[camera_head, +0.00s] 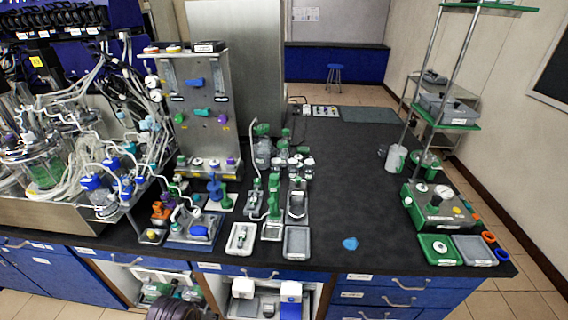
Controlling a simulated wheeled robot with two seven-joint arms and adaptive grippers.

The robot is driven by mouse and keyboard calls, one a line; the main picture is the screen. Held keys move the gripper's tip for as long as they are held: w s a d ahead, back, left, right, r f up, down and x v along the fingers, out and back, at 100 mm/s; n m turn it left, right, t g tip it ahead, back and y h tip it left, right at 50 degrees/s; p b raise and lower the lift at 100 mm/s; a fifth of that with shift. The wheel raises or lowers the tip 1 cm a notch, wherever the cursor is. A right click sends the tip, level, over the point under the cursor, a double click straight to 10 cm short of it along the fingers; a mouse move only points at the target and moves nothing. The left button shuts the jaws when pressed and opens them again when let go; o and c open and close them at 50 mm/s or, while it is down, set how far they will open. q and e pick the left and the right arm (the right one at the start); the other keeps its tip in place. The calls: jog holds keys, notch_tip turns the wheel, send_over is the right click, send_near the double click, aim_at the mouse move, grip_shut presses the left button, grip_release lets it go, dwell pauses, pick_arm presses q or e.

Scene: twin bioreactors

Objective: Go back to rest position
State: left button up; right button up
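The glass bioreactor vessels (40,165) with tubes and blue fittings stand at the left. A grey upright panel (203,130) with coloured knobs stands behind the bench's left part.
A blue object (350,243) lies near the front edge. Small trays (297,243) sit left of it. A green device (440,207) and a green-shelved rack (450,110) stand at the right. The bench's middle is clear. Blue drawers (400,285) are below.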

pick_arm(q)
jog(key=s+a+f+b, duration=0.1)
jog(key=f+b, duration=0.1)
jog(key=f, duration=0.9)
jog(key=s+a+f+g+b, duration=0.1)
jog(key=s+f+b, duration=0.1)
jog(key=f, duration=1)
jog(key=s+a+f+b, duration=0.1)
jog(key=f+b, duration=0.1)
jog(key=f, duration=0.9)
jog(key=s+a+f+b, duration=0.2)
jog(key=s+a+f, duration=0.1)
jog(key=s+f, duration=0.7)
jog(key=s+a+f+g+y+b, duration=0.1)
jog(key=s+a+f+b, duration=0.2)
jog(key=s+f, duration=0.6)
notch_tip(320, 180, down, 5)
jog(key=shift+s+a+f+m, duration=0.2)
jog(key=shift+s+a+m, duration=0.15)
jog(key=shift+a, duration=0.35)
pick_arm(e)
jog(key=w+d+f, duration=0.2)
jog(key=d+f, duration=0.3)
jog(key=f, duration=0.6)
jog(key=shift+w+d+f+h, duration=0.2)
jog(key=shift+d+f+h, duration=0.05)
jog(key=shift+d+h, duration=0.15)
